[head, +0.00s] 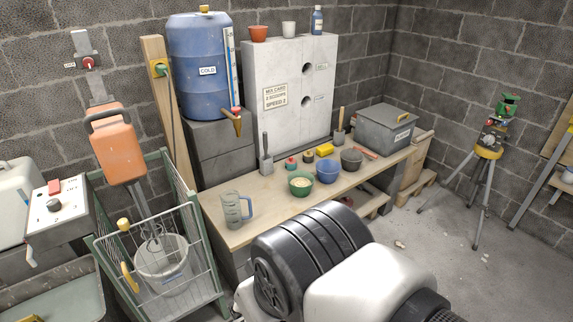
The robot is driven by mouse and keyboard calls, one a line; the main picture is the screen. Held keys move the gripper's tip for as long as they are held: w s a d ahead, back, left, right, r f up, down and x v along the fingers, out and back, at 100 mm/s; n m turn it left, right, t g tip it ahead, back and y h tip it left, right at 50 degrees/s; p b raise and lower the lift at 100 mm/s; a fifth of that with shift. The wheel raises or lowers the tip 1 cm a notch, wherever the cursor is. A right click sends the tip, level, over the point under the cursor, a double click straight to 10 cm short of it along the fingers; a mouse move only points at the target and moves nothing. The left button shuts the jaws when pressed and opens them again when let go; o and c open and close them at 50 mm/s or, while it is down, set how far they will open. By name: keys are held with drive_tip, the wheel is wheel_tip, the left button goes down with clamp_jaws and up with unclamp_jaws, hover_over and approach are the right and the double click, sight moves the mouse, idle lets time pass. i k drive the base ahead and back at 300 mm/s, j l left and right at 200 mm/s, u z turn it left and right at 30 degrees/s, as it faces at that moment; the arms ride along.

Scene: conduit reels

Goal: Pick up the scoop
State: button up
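A grey tool with an upright handle and a wider lower end (265,158) stands at the back of the wooden bench (262,207), left of the bowls. It looks like the scoop, but it is small in the head view. A second tool with a wooden handle (340,126) stands further right against the pale block; its lower part is dark, and I cannot tell its exact kind. My arm fills the bottom middle of the view, in front of the bench. My gripper does not show.
On the bench are a clear jug (233,210), a green bowl (300,184), a blue bowl (327,171), a grey bowl (351,159) and a lidded grey box (385,129). A blue barrel (198,75) stands behind. A mixer cage (190,255) is at left, a tripod (485,175) at right.

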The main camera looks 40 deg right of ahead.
sight(363, 152)
drive_tip(key=z, duration=1.3)
